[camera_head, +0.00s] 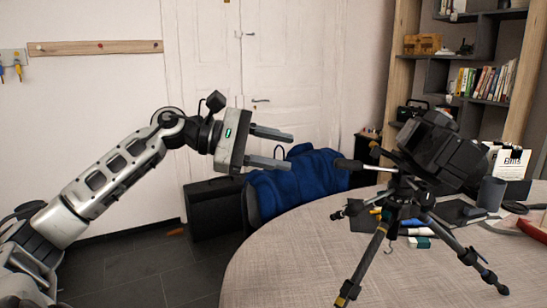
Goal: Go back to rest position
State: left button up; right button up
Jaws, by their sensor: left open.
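My left gripper (281,149) is raised in the middle of the head view, left of the table and pointing right. Its two fingers are apart with nothing between them. A black tripod (391,213) stands on the round grey table (290,262), with a dark camera (445,153) mounted on top. The tripod's handle points left toward my left gripper, with a visible gap between them. My right gripper does not show.
A dark mug (491,193), markers and other small items lie around the tripod. Blue fabric (297,180) sits behind the table beside a black box (213,207). A bookshelf (480,80) stands at the back right. Floor (150,265) left of the table is mostly clear.

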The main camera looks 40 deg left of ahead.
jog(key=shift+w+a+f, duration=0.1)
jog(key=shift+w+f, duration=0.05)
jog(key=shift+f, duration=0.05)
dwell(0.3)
